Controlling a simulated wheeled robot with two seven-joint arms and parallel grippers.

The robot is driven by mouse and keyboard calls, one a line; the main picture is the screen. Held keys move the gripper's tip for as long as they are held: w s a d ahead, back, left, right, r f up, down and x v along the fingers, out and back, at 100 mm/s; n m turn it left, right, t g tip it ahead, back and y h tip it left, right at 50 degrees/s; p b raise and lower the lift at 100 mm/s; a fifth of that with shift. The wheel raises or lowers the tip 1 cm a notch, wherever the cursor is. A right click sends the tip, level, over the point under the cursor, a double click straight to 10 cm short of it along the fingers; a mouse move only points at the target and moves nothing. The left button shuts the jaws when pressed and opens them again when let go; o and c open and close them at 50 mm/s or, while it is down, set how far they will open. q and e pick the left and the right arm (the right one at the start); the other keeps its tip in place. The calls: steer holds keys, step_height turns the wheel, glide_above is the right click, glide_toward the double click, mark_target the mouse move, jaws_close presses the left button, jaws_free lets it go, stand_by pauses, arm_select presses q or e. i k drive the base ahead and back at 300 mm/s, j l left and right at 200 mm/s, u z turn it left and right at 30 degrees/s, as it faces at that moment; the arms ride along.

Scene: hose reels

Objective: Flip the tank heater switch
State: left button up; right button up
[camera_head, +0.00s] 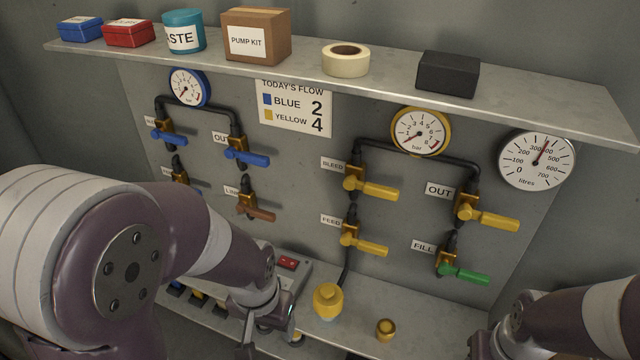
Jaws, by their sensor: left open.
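A red rocker switch (288,263) sits on top of a grey box (303,272) on the lower ledge, left of the middle. No label naming the tank heater is readable, so I cannot tell for sure that this is its switch. My left gripper (272,330) is open, pointing down in front of the box and nearer to me than the red switch. It appears apart from the switch. My left arm hides part of the box and the ledge. Only the wrist end of my right arm (490,343) shows at the bottom right; its fingers are out of frame.
A yellow knob (328,301) and a small brass fitting (385,329) stand on the lower ledge (430,315). Yellow, blue, brown and green valve levers stick out from the panel. An upper shelf (390,88) holds boxes, a tub and tape.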

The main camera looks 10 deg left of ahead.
mark_target(284, 261)
steer(key=u, duration=0.85)
